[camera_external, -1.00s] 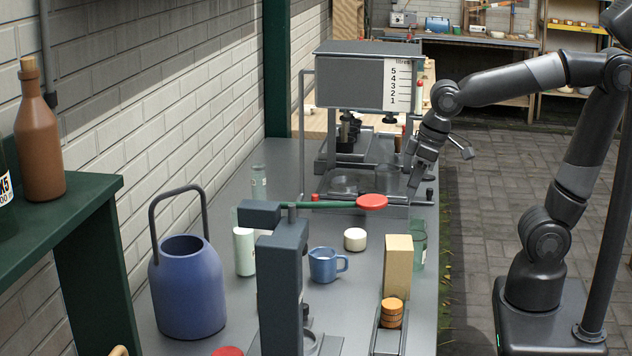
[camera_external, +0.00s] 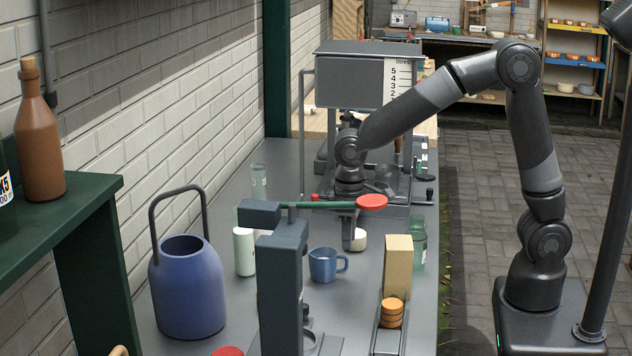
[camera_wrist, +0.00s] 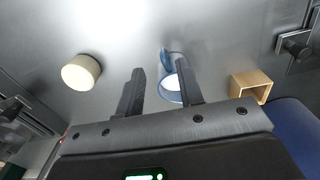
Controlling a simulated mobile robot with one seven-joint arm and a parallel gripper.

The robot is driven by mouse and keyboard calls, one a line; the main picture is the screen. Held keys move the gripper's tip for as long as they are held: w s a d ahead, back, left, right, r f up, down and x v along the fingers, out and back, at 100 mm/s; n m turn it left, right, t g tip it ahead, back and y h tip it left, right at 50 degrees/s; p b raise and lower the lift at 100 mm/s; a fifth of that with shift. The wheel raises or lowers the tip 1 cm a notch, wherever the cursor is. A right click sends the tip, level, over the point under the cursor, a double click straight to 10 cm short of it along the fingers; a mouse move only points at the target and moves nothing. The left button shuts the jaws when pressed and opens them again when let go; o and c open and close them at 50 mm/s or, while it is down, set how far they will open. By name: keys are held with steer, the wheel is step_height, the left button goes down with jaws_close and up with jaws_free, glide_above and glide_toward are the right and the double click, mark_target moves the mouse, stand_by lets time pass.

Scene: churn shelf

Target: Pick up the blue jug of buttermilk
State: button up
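The small blue jug (camera_external: 323,265) stands upright on the grey bench, its handle toward the right. In the wrist view the jug (camera_wrist: 169,88) shows white contents, and its handle points up the picture. My gripper (camera_external: 350,243) is above the bench, behind and slightly right of the jug, pointing down. In the wrist view my gripper (camera_wrist: 159,66) is open, with nothing between its fingers. The right finger overlaps part of the jug in that view. I cannot tell its exact height above the jug.
A white cylinder (camera_external: 360,241) stands close behind the jug. A press with a green lever and red knob (camera_external: 371,202) is in front. A large blue pail (camera_external: 188,290) stands left, a tan block (camera_external: 398,268) right. A wooden box (camera_wrist: 250,87) is near the jug.

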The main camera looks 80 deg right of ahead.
mark_target(347, 261)
step_height(347, 261, down, 8)
steer(key=shift+w+a+r, duration=0.1)
steer(key=shift+a+r, duration=0.05)
steer(key=shift+r, duration=0.05)
steer(key=shift+c, duration=0.2)
jaws_close()
stand_by(0.6)
